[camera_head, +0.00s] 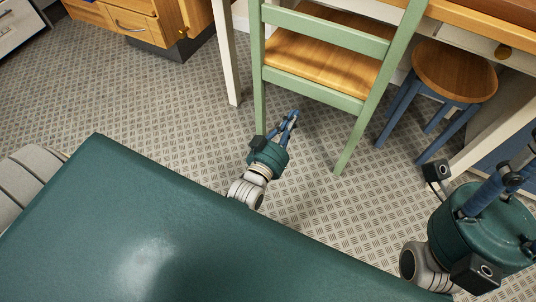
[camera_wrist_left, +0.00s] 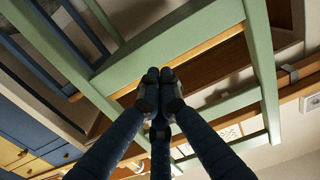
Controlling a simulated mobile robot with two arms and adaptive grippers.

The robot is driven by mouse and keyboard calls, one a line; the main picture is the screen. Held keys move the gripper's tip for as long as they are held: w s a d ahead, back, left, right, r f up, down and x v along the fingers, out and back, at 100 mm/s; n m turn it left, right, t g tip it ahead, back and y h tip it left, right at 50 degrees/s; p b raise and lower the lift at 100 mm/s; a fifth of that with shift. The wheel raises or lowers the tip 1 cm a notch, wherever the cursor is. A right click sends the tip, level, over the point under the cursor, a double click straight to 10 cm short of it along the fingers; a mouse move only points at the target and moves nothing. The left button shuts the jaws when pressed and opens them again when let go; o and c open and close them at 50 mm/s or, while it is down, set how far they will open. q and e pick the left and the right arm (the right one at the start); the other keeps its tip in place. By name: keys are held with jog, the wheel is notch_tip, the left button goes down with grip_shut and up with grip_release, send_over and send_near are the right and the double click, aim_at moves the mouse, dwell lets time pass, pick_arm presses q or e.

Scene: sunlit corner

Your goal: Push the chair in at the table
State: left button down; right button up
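The chair has a green frame (camera_head: 312,93) and a wooden seat (camera_head: 335,62). It stands in front of the table (camera_head: 478,17), its back towards me; its far end is cut off by the picture's edge. My left gripper (camera_head: 291,116) is low behind the chair, between its two near legs in the picture. In the left wrist view, the blue fingers of this gripper (camera_wrist_left: 158,82) meet at the tips with nothing between them, in front of a green rail (camera_wrist_left: 170,50). I cannot tell whether they touch it. My right gripper (camera_head: 512,176) is at the right edge, partly cut off.
A stool (camera_head: 455,72) with a round wooden seat and blue legs stands right of the chair. A white table leg (camera_head: 226,55) is left of the chair. A wooden cabinet (camera_head: 135,22) stands at the back left. Patterned floor (camera_head: 170,100) is clear between cabinet and chair.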

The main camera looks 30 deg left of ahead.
pick_arm(q)
jog(key=shift+s, duration=0.4)
jog(key=shift+r, duration=0.1)
